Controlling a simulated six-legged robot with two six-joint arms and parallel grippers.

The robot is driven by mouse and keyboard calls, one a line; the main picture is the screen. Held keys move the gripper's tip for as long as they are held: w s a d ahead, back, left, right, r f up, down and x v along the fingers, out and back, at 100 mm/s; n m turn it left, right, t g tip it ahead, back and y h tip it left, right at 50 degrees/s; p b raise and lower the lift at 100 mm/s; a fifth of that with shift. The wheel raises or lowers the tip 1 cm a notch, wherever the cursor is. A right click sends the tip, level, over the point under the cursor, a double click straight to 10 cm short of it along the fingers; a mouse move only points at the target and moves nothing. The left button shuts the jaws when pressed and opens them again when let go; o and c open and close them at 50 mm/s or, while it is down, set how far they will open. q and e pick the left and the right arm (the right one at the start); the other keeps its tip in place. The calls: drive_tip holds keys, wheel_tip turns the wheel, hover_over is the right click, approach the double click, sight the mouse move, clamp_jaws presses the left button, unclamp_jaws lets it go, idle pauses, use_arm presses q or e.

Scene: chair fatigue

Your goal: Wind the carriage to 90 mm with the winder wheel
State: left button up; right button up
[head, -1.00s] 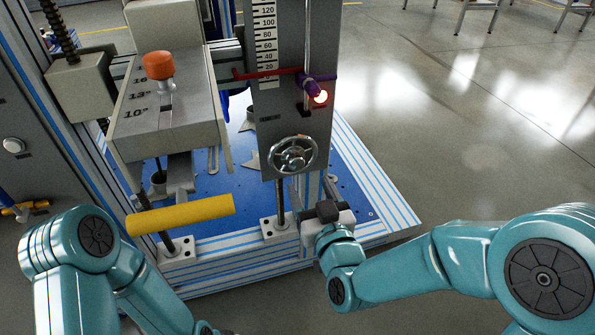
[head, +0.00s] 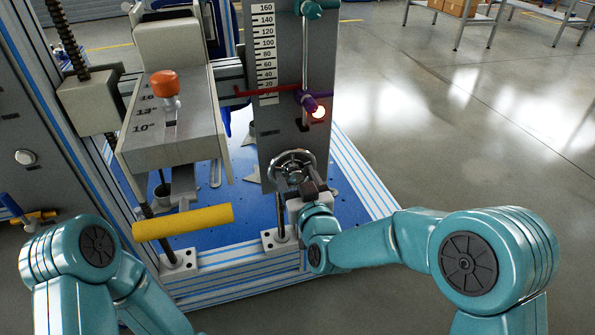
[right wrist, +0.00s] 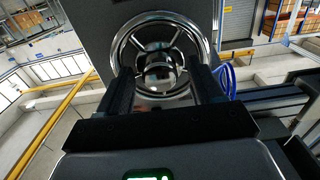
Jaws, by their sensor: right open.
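The chrome winder wheel (head: 291,159) is on the front of a grey column, below the scale (head: 264,60). A red pointer bar (head: 272,91) crosses the low end of the scale, around or below the 20 mark. My right gripper (head: 308,187) is just in front of the wheel's lower right. In the right wrist view the wheel (right wrist: 158,43) is straight ahead, with the open fingers (right wrist: 164,75) on either side of its hub in the picture. I cannot tell whether they touch it. My left arm shows at lower left, but its gripper is out of view.
A purple knob (head: 308,102) sits beside a glowing lamp (head: 319,112), above the wheel. A teal knob (head: 312,9) is higher up. A yellow bar (head: 183,222) and a grey block with an orange knob (head: 164,83) stand left. Open floor lies right.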

sight(296, 178)
drive_tip(key=shift+w+a+r, duration=0.2)
drive_tip(key=shift+w+r, duration=0.2)
drive_tip(key=shift+s+f, duration=0.15)
drive_tip(key=shift+s+d+f+b, duration=0.15)
drive_tip(key=shift+s+f+b, duration=0.5)
drive_tip(key=shift+s+b, duration=0.3)
drive_tip(key=shift+s+d+r, duration=0.2)
drive_tip(key=shift+s+d, duration=0.1)
drive_tip(key=shift+s, duration=0.25)
drive_tip(key=shift+s+d+r, duration=0.2)
drive_tip(key=shift+s+d, duration=0.05)
drive_tip(key=shift+s, duration=0.3)
drive_tip(key=shift+f, duration=0.1)
use_arm(q)
drive_tip(key=f, duration=0.2)
drive_tip(key=shift+w+a+f, duration=0.15)
drive_tip(key=shift+w+f, duration=0.1)
drive_tip(key=shift+f, duration=0.05)
use_arm(e)
drive_tip(key=shift+d, duration=0.1)
drive_tip(key=shift+f+n+b, duration=0.1)
drive_tip(key=shift+n+b, duration=0.2)
drive_tip(key=shift+n, duration=0.3)
use_arm(q)
drive_tip(key=shift+f, duration=0.45)
use_arm(e)
drive_tip(key=shift+n, duration=1.1)
